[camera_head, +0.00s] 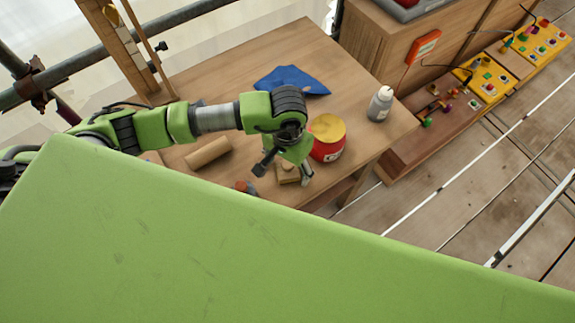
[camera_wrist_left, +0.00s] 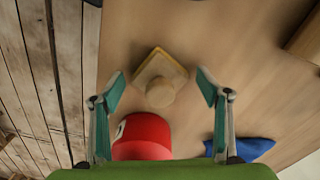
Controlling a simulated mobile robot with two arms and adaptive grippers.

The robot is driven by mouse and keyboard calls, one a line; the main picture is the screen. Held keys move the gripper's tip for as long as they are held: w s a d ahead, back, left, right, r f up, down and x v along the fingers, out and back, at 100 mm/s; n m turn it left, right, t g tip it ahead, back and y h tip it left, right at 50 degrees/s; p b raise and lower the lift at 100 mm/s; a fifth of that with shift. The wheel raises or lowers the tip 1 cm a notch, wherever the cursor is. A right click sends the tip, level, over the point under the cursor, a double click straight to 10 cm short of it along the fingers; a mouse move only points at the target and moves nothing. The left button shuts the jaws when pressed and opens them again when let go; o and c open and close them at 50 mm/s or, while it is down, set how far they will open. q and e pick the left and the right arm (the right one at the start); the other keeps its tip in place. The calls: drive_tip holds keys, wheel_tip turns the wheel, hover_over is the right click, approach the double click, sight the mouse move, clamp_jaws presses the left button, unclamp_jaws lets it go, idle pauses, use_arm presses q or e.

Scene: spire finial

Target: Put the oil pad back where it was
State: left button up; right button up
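The oil pad (camera_head: 288,174) looks like a small square wooden block with a round knob on top. It lies on the wooden table (camera_head: 330,70) near the front edge, beside a red tin with a yellow lid (camera_head: 328,139). In the left wrist view the pad (camera_wrist_left: 160,80) shows a yellowish rim, its knob between the fingers. My left gripper (camera_head: 283,173) is open above the pad, with a finger on each side. The fingers look apart from the knob in the left wrist view (camera_wrist_left: 162,84). My right gripper is not in view.
A blue cloth (camera_head: 290,80), a grey bottle (camera_head: 380,104) and a light-brown cylinder (camera_head: 208,153) are on the table. A small orange-topped object (camera_head: 243,186) is partly hidden at the front edge. Wooden trays with coloured parts (camera_head: 440,108) stand at right.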

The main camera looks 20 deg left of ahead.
sight(287, 164)
use_arm(q)
drive_tip(key=shift+r, duration=0.1)
drive_tip(key=shift+r, duration=0.45)
wheel_tip(287, 164, up, 11)
drive_tip(key=b, duration=0.3)
drive_tip(key=shift+f, duration=0.2)
drive_tip(key=shift+r, duration=0.35)
drive_tip(key=shift+s, duration=0.1)
